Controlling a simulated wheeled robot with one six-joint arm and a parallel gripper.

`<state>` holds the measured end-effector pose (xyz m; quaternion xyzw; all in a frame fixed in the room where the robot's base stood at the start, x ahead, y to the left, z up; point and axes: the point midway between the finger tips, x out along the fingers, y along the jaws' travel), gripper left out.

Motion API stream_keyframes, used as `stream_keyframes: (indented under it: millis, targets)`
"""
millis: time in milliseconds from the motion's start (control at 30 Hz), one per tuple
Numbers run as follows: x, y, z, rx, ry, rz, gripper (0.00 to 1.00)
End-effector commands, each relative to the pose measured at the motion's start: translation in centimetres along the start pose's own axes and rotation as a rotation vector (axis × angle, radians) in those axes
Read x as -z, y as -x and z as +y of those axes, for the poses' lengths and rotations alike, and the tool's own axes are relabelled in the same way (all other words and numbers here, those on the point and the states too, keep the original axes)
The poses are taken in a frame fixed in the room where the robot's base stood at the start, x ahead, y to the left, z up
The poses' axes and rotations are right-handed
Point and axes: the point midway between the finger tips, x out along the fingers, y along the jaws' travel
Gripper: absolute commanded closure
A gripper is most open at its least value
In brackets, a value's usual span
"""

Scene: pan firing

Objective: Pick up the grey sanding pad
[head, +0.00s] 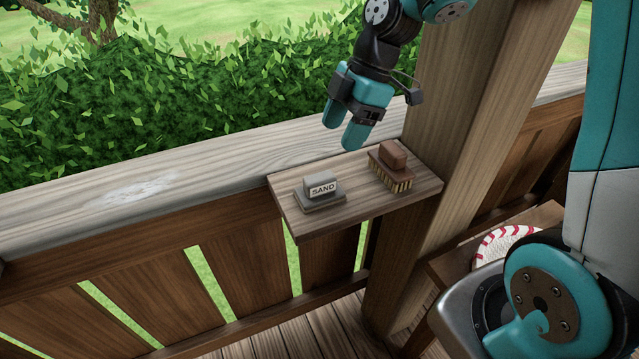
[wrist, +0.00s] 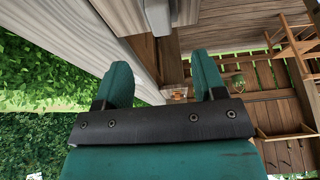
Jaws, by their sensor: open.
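The grey sanding pad (head: 323,200) lies flat on a small wooden shelf (head: 355,218), on its left half. It has a flat grey base and a raised block with a label reading "SAND". My gripper (head: 342,132) is open and empty above and behind the shelf, apart from the pad and up to its right. In the wrist view my two teal fingers (wrist: 161,78) are spread with nothing held between them. A grey shape is cut by the top edge there; I cannot tell whether it is the pad.
A brown brush (head: 393,157) with pale bristles stands on the shelf's right half, close to my gripper. A wooden railing (head: 225,165) with a whitish patch runs behind the shelf. A thick post (head: 455,120) rises at the right. The shelf front is clear.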

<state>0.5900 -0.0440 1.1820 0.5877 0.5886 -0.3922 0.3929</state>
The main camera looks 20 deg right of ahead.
Motion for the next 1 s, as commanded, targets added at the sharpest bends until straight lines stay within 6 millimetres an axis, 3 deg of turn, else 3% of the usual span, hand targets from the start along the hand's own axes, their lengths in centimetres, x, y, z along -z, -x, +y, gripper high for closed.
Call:
stream_keyframes:
  millis: [233,467,800,1000]
  targets:
    - [0.1,-4.6,-0.1,0.005,-0.001,-0.001,0.36]
    - [0.2,-6.1,-0.1,0.003,-0.001,-0.001,0.36]
    - [0.2,-10.4,0.0,0.002,-0.002,-0.001,0.36]
    - [0.2,-10.9,0.0,-0.001,-0.001,-0.001,0.36]
